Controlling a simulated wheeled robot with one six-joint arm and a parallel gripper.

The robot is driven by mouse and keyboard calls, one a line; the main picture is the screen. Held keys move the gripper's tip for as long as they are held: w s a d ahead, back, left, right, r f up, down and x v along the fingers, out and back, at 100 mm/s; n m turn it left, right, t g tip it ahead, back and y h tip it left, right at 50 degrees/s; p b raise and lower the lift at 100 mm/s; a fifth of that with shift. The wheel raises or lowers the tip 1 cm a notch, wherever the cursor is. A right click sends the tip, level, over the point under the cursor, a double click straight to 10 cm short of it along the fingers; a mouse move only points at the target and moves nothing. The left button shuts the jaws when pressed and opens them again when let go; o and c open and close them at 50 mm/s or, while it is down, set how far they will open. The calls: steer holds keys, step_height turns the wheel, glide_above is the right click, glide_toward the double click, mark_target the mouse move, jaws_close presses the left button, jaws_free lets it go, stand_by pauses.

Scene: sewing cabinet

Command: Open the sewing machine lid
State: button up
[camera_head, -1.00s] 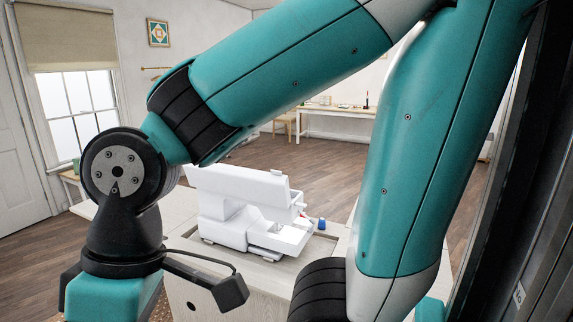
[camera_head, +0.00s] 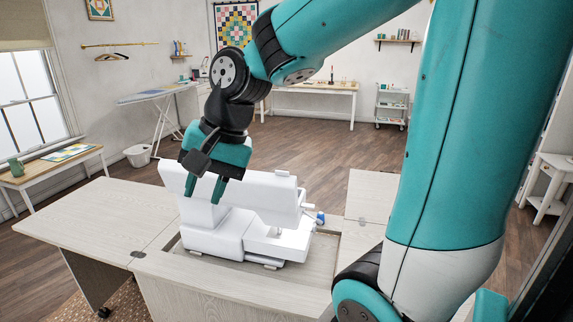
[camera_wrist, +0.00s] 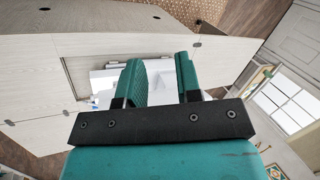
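The white sewing machine (camera_head: 265,197) stands in the recess of a pale wood cabinet (camera_head: 88,212). Its long upper arm runs across the picture, and a small raised piece shows on top near the right end. I cannot make out a lid seam. My gripper (camera_head: 207,190) points down at the left part of the machine, with its fingers overlapping the machine in the head view; I cannot tell whether they touch. In the wrist view, my gripper (camera_wrist: 158,72) has its two teal fingers apart with nothing between them. The machine (camera_wrist: 103,80) shows there only partly, behind the fingers.
A small blue item (camera_head: 320,217) sits by the machine's right end. The cabinet's left leaf is bare. A side table (camera_head: 52,167) stands at the left, an ironing board (camera_head: 158,93) and a white bin (camera_head: 138,155) behind. Wood floor beyond is clear.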

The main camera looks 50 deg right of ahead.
steer(key=w+d+r+m+t+h, duration=0.1)
steer(key=w+d+r+m+h, duration=0.15)
steer(key=d+m, duration=1)
steer(key=m+t+h+p, duration=0.1)
steer(key=m+h, duration=0.1)
steer(key=m, duration=0.8)
glide_toward(284, 178)
steer(key=p+x, duration=0.1)
steer(key=x, duration=0.1)
steer(key=p+x, duration=0.1)
steer(key=x, duration=0.2)
steer(key=w+x, duration=0.1)
steer(key=x, duration=0.1)
steer(key=shift+w+d+r+p, duration=0.1)
steer(key=shift+d+p, duration=0.1)
steer(key=shift+p, duration=0.2)
jaws_close()
